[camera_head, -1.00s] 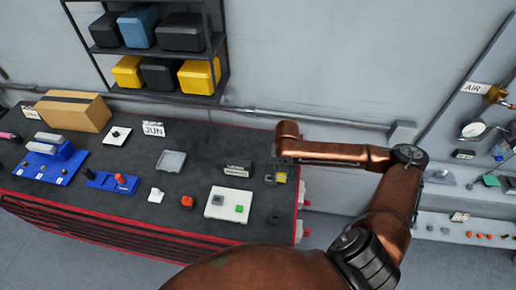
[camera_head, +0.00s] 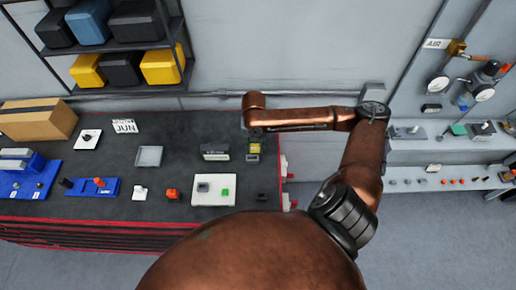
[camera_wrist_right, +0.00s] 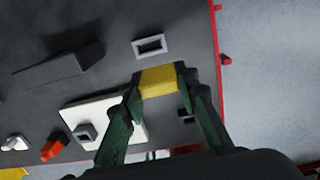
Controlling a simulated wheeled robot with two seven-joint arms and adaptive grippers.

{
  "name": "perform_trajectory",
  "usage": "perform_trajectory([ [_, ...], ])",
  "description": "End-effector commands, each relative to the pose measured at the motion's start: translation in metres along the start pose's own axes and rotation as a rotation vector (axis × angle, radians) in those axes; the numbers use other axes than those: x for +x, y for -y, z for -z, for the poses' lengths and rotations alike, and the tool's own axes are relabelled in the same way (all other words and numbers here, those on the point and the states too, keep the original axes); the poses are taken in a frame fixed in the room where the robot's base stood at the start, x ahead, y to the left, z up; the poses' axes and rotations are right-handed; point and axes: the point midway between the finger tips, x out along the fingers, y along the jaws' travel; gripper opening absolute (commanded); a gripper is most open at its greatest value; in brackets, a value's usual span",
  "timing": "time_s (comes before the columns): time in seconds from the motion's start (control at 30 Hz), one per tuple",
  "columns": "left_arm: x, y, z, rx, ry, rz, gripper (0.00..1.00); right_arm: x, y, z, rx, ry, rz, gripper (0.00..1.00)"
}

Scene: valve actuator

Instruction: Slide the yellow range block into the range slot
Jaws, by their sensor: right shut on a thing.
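The yellow range block (camera_wrist_right: 159,81) is held between the fingertips of my right gripper (camera_wrist_right: 160,86), which is shut on it. In the head view the block (camera_head: 254,148) shows small and yellow under the end of my right arm, and the gripper (camera_head: 254,141) is partly hidden by its own wrist. A grey rectangular frame with a dark opening (camera_wrist_right: 150,46), which looks like the range slot, lies on the dark bench just past the block in the wrist view. The frame (camera_head: 252,158) also shows close to the block in the head view. Block and frame look apart. My left gripper is out of view.
A black labelled box (camera_head: 215,152) stands left of the frame. A white plate (camera_head: 214,190) with a grey socket and a green piece lies nearer. An orange piece (camera_head: 172,194) and a grey tray (camera_head: 149,156) are farther left. The red bench edge (camera_wrist_right: 217,60) is close on the right.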

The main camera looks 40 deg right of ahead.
Motion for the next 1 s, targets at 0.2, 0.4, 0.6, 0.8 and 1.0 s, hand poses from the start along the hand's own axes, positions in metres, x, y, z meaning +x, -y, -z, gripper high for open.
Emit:
perform_trajectory([
  [0.2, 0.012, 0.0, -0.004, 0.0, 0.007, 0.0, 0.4, 0.026, -0.002, -0.002, 0.002, -0.005, 0.003, 0.03],
  [0.4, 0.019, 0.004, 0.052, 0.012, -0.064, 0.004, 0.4, 0.041, 0.006, 0.006, 0.004, 0.002, -0.003, 0.03],
  [0.6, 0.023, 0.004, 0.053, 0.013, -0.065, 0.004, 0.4, 0.052, 0.007, 0.008, 0.004, 0.003, -0.004, 0.03],
  [0.8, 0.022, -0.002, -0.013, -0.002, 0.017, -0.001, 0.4, 0.056, 0.002, 0.001, 0.004, -0.001, -0.001, 0.03],
  [1.0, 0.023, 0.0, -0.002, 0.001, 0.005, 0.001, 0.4, 0.056, 0.002, 0.001, 0.004, -0.001, 0.0, 0.03],
])
